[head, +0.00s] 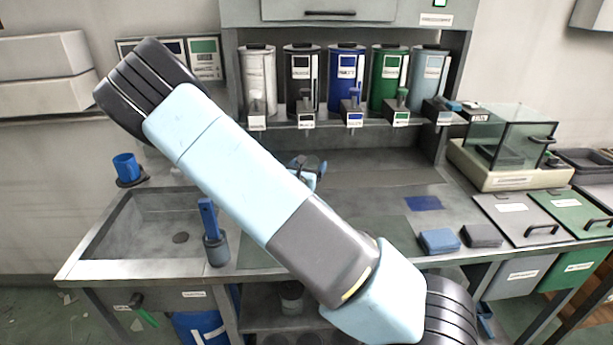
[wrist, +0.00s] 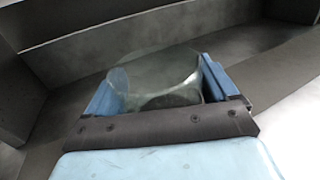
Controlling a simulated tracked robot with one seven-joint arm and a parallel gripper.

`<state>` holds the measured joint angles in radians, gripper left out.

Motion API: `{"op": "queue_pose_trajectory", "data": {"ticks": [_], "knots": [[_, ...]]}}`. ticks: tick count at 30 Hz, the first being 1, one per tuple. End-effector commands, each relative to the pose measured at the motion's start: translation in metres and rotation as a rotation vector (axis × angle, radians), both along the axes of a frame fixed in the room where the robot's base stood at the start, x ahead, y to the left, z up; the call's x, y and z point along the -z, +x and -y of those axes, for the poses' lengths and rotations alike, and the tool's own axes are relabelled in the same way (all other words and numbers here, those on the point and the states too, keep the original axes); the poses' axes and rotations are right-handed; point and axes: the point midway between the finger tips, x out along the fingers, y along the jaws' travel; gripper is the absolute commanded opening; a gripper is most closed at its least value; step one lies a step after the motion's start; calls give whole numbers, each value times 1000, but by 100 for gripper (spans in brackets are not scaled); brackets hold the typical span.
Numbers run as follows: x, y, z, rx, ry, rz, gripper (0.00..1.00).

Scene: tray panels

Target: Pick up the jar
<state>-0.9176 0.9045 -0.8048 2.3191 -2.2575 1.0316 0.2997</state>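The jar (wrist: 155,80) is clear, greenish glass with a wide round shape. In the wrist view it sits between the two blue fingers of my gripper (wrist: 160,88), and it fills the space between them. No clear gap shows on either side, but I cannot tell whether the fingers press on it. In the head view my gripper (head: 308,170) is small and partly hidden behind my arm, over the back of the counter below the dispensers. I cannot make out the jar in that view.
Several dispensers (head: 347,78) stand on the shelf behind. A glass-walled case (head: 510,140) is at the right. A sink (head: 150,225) is at the left, with a grey cup (head: 216,250) at its edge. Blue (head: 439,240) and dark (head: 482,236) blocks lie at the front right.

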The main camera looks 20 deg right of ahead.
Motion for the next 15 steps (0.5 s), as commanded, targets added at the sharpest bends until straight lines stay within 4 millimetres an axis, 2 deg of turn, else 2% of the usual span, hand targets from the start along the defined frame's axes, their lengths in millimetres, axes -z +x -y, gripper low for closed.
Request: {"op": "queue_pose_trajectory", "data": {"ticks": [2,15], "knots": [[0,0,0,0,0,0,79],[0,0,0,0,0,0,37]]}}
